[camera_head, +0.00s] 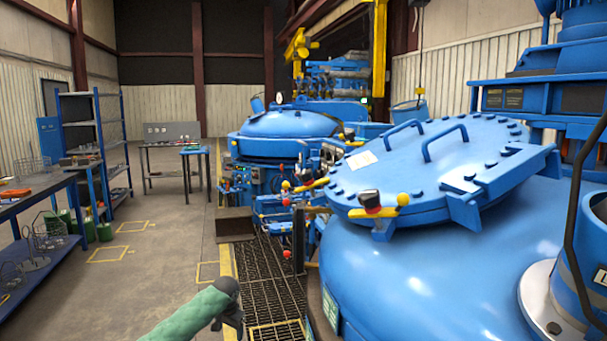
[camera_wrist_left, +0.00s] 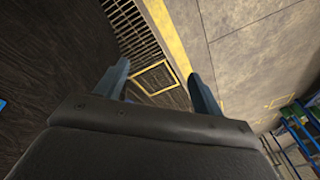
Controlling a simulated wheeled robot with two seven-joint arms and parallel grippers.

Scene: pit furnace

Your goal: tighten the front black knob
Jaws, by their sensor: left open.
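A black knob (camera_head: 370,199) with a red part under it sits on the near edge of the tilted blue lid (camera_head: 440,165) of the front furnace. A yellow piece with a rounded end (camera_head: 403,200) is beside it. My left gripper (camera_head: 236,320) is low at the bottom of the head view, left of the furnace and well apart from the knob. In the left wrist view its two fingers (camera_wrist_left: 160,86) are spread, with only floor and grating between them. The knob does not show in the left wrist view. My right gripper is not in view.
The blue furnace body (camera_head: 410,275) fills the lower right. A floor grating (camera_head: 265,275) with a yellow edge runs beside it. A workbench (camera_head: 45,195) and shelves stand at the left. The concrete floor (camera_head: 165,255) between is mostly clear. A second blue furnace (camera_head: 285,125) stands behind.

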